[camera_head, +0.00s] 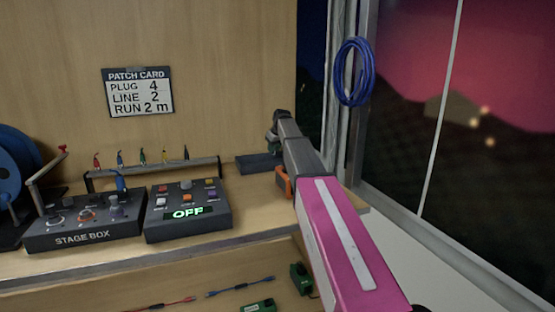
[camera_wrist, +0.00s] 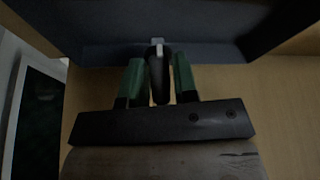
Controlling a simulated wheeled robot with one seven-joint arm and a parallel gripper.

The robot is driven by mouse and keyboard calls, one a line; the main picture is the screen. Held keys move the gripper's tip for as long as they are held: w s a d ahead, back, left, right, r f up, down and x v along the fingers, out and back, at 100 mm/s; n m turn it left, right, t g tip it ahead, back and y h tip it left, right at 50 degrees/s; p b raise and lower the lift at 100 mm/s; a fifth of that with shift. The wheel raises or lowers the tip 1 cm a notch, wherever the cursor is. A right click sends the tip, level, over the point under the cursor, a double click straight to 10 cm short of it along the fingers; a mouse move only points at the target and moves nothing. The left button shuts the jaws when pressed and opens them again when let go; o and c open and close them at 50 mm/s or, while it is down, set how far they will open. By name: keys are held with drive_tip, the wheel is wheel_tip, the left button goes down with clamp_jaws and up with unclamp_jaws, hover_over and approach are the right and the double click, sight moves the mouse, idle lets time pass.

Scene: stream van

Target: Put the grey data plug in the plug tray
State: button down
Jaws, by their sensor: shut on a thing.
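In the wrist view my gripper (camera_wrist: 158,82) has its two green fingers closed on a slim dark plug with a light grey tip, which I take as the grey data plug (camera_wrist: 158,72). The tip points toward a dark slate tray, the plug tray (camera_wrist: 190,50), and overlaps its near edge in the picture. I cannot tell whether it touches the tray. In the head view the plug tray (camera_head: 258,163) lies on the bench against the back wall, left of my arm.
A stage box (camera_head: 84,233) and a switch box reading OFF (camera_head: 188,215) stand left on the bench. A rack (camera_head: 150,172) with several coloured plugs is behind them. A blue cable coil (camera_head: 354,72) hangs by the window. Cables (camera_head: 240,287) lie on the lower shelf.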

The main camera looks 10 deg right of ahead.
drive_tip(key=shift+s+d+f, duration=0.15)
drive_tip(key=shift+d+f, duration=0.5)
drive_tip(key=shift+d, duration=0.35)
drive_tip(key=shift+f, duration=1.95)
drive_tip(key=c, duration=0.9)
unclamp_jaws()
drive_tip(key=shift+f, duration=0.15)
drive_tip(key=v, duration=1.2)
